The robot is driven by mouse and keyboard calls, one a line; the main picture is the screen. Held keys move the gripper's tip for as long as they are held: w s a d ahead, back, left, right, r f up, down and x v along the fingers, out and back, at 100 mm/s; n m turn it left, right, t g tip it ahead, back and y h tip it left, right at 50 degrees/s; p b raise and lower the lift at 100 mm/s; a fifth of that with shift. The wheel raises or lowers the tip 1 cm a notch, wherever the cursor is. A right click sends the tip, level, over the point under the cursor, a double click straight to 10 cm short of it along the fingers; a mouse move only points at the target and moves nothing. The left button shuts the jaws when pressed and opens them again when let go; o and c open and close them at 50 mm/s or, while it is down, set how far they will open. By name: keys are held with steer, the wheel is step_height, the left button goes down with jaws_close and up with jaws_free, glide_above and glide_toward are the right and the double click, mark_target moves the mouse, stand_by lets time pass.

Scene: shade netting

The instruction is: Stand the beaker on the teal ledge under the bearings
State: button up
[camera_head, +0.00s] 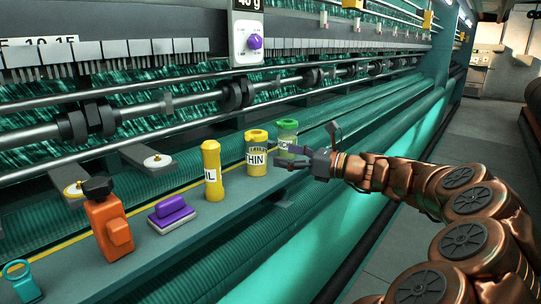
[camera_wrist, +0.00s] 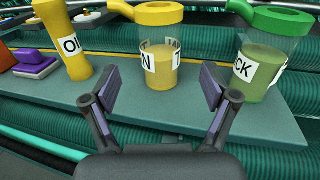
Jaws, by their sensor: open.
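Two clear beakers stand upright on the long grey-teal ledge (camera_head: 182,242). One has a yellow rim and yellow contents, the THIN beaker (camera_head: 257,168); the other is green, the THICK beaker (camera_head: 287,128). My gripper (camera_head: 308,148) is open and empty at the ledge's outer side, partly in front of the green beaker in the head view. In the wrist view, the yellow beaker (camera_wrist: 160,66) is ahead between the spread fingers (camera_wrist: 158,88), apart from them. The green beaker (camera_wrist: 258,72) stands to its right. Dark bearings (camera_head: 88,120) sit on the shaft above.
A yellow OIL bottle (camera_head: 212,172) stands left of the yellow beaker. Farther left are a purple block (camera_head: 171,213), an orange dispenser (camera_head: 109,226) and a teal ringed item (camera_head: 20,284). Two brackets with white discs (camera_head: 157,160) jut over the ledge. Ledge room shows between items.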

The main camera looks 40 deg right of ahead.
steer(key=v, duration=0.3)
steer(key=shift+s, duration=0.1)
steer(key=shift+a, duration=0.1)
stand_by(0.5)
